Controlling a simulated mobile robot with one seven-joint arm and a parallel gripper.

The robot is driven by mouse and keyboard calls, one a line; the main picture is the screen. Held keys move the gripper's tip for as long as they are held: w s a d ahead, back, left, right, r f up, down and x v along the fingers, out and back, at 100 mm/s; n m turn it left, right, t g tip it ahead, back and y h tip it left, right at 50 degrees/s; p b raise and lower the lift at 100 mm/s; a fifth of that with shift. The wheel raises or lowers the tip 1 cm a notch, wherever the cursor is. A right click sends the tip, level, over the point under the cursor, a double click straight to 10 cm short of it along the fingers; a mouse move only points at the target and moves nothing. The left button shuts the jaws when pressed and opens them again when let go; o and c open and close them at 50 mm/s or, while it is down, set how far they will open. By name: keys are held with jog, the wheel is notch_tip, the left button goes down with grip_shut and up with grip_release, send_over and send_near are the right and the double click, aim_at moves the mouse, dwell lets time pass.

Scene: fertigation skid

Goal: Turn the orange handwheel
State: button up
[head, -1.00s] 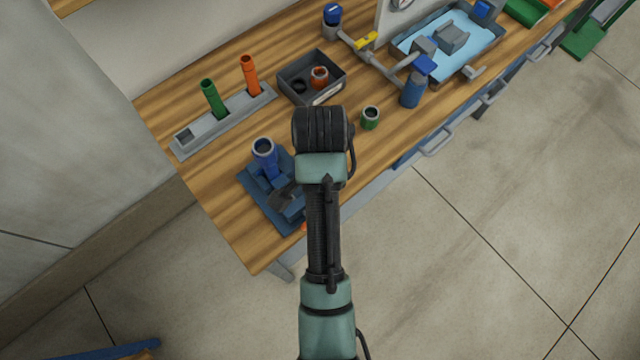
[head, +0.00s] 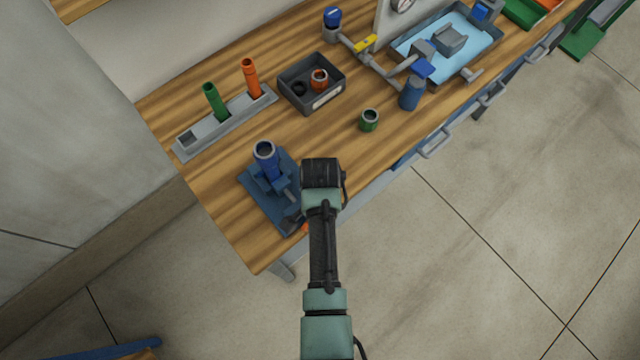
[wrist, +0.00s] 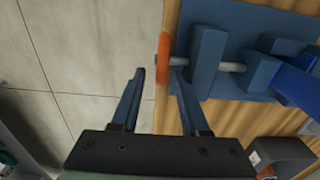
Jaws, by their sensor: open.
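The orange handwheel (wrist: 163,58) shows edge-on in the wrist view, on a grey shaft (wrist: 232,67) running into a blue vise (wrist: 207,62). In the head view only a sliver of the handwheel (head: 304,228) shows beside my arm. My gripper (wrist: 159,78) is open, one finger on each side of the handwheel's near rim in the wrist view. I cannot tell whether a finger touches it.
A grey rack (head: 225,125) holds a green and an orange tube. A dark bin (head: 312,97) holds small fittings, and a green fitting (head: 369,120) stands near the bench's front edge. Piping and a water tray (head: 465,55) are farther right. Open floor lies in front of the bench.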

jog(key=shift+f, duration=0.1)
grip_shut()
